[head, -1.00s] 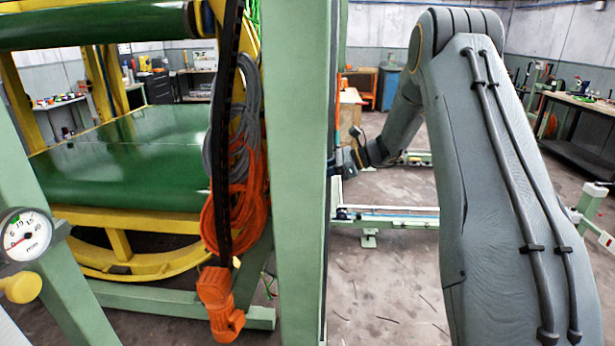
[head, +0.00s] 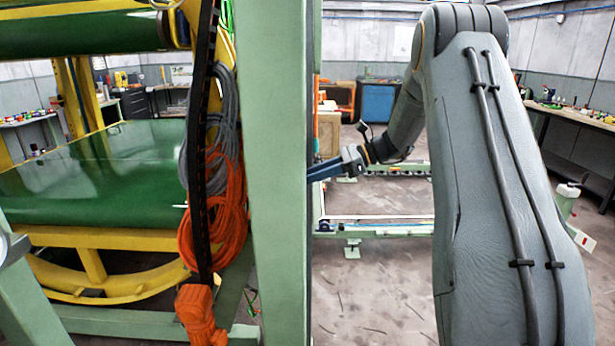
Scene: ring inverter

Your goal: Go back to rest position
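My arm rises large at the right of the head view and bends at its top. Its far end reaches down and to the left, toward the green upright post (head: 268,170). My gripper (head: 322,170) shows as a blue part at the end of the arm, beside the right edge of the post. Its fingertips meet or pass behind the post's edge, so I cannot tell whether they are open or shut. I see no object held.
The ring machine with green rollers (head: 110,170) and a yellow frame (head: 95,265) stands at the left. Grey cables (head: 222,120) and orange cables (head: 215,220) hang by the post. A low green rail (head: 385,228) crosses the floor behind. A workbench (head: 575,120) stands at far right.

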